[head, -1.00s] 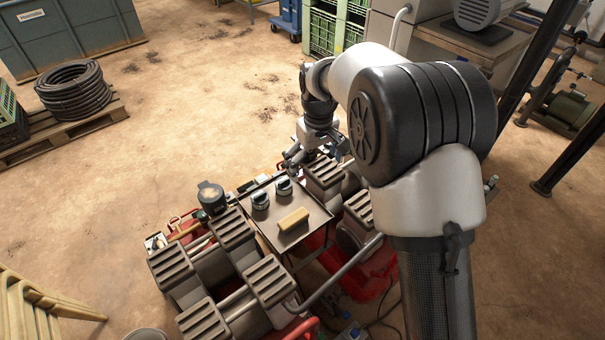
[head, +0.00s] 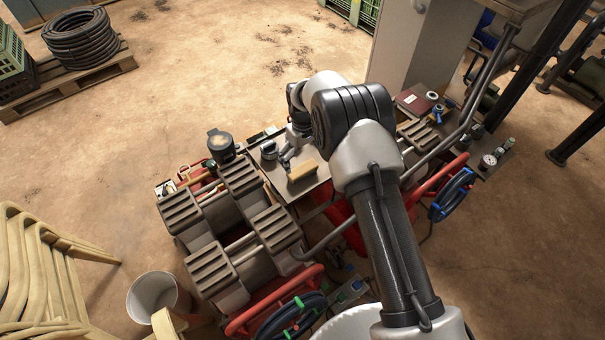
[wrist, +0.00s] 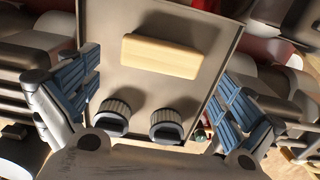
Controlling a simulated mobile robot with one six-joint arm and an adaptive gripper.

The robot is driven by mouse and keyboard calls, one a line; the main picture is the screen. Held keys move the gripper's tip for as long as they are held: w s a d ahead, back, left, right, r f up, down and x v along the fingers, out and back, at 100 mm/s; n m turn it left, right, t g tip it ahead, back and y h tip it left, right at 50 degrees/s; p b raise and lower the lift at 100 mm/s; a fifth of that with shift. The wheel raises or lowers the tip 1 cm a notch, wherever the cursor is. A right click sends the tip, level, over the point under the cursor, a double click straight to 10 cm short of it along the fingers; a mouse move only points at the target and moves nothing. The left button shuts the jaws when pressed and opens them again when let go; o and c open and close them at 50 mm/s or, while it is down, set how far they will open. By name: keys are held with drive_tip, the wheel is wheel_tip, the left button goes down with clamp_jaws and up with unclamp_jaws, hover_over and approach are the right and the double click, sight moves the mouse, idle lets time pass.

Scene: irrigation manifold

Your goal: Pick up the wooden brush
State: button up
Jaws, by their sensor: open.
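The wooden brush (head: 302,170) shows as a pale yellow wooden block lying on a grey metal tray (head: 283,187). In the wrist view, the brush (wrist: 161,56) lies crosswise ahead of my gripper, its long side running left to right. My gripper (wrist: 158,80) is open, with its blue-padded fingers spread to either side and nothing between them. In the head view, my gripper (head: 287,157) is over the tray, just beyond the brush, partly hidden by my arm. I cannot tell its exact height. Any bristles are hidden.
Two dark round ribbed-sided items, left (wrist: 112,117) and right (wrist: 166,125), stand on the tray near my gripper. A dark lidded pot (head: 221,146) stands left of the tray. Grey stepped blocks (head: 240,176) crowd its left side. Open floor lies beyond.

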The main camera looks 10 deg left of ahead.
sight(303, 168)
drive_tip(key=shift+s+f+b, duration=0.1)
drive_tip(key=shift+f+b, duration=1.05)
drive_tip(key=shift+f, duration=2.05)
drive_tip(key=shift+r, duration=0.1)
drive_tip(key=c, duration=0.8)
